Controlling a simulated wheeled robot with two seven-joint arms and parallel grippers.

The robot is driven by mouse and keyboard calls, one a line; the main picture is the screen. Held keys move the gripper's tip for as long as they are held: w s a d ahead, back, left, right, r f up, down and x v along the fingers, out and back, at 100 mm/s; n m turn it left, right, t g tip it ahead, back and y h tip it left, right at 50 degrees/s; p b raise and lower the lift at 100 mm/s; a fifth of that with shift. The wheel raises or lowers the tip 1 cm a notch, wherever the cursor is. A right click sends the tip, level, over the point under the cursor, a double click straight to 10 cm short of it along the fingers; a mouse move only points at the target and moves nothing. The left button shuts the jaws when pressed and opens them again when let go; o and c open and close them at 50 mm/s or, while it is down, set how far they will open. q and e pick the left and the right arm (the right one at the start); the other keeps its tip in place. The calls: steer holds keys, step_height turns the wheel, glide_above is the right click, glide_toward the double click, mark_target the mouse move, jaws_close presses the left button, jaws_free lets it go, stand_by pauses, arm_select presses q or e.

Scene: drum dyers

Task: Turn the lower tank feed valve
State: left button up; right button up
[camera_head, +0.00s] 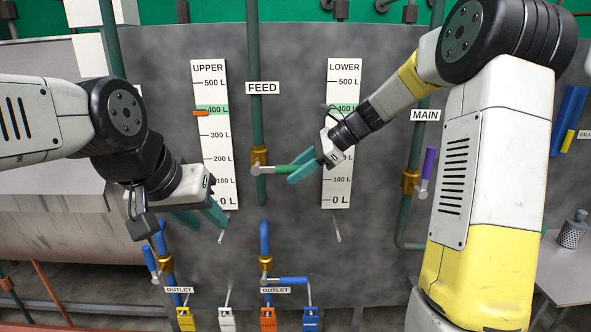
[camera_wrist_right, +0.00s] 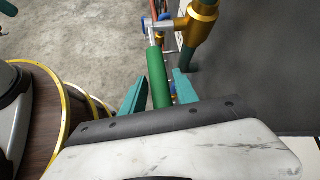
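The feed valve has a brass body (camera_head: 259,157) on the green pipe under the FEED sign. Its green lever (camera_head: 290,169) points right, roughly level, toward the LOWER gauge (camera_head: 343,75). My right gripper (camera_head: 303,171) is at the lever's outer end. In the right wrist view the green lever (camera_wrist_right: 157,80) lies between the two teal fingers (camera_wrist_right: 160,97), with visible gaps beside it, so the gripper is open around it. The brass body also shows there (camera_wrist_right: 197,23). My left gripper (camera_head: 200,217) is open and empty, below the UPPER gauge (camera_head: 212,75).
The MAIN valve with a purple handle (camera_head: 428,163) is to the right, near my right arm. Below are two blue OUTLET pipes with blue levers (camera_head: 288,280) and several coloured tags. A small table (camera_head: 566,262) stands at the right.

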steer(key=shift+o, duration=0.2)
steer(key=shift+r, duration=0.1)
steer(key=v, duration=0.7)
steer(key=shift+d+r, duration=0.2)
steer(key=shift+d, duration=0.1)
steer(key=s+d+f+n+t+h, duration=0.1)
steer(key=s+d+n+t+h, duration=0.1)
steer(key=s+n, duration=0.6)
steer(key=s+d+n+t+h, duration=0.2)
steer(key=s+d+n+h, duration=0.2)
steer(key=s+n, duration=0.5)
steer(key=s+h, duration=0.1)
steer(key=s, duration=0.7)
steer(key=shift+s+f+n, duration=0.25)
steer(key=shift+f+n, duration=0.05)
steer(key=shift+f, duration=0.1)
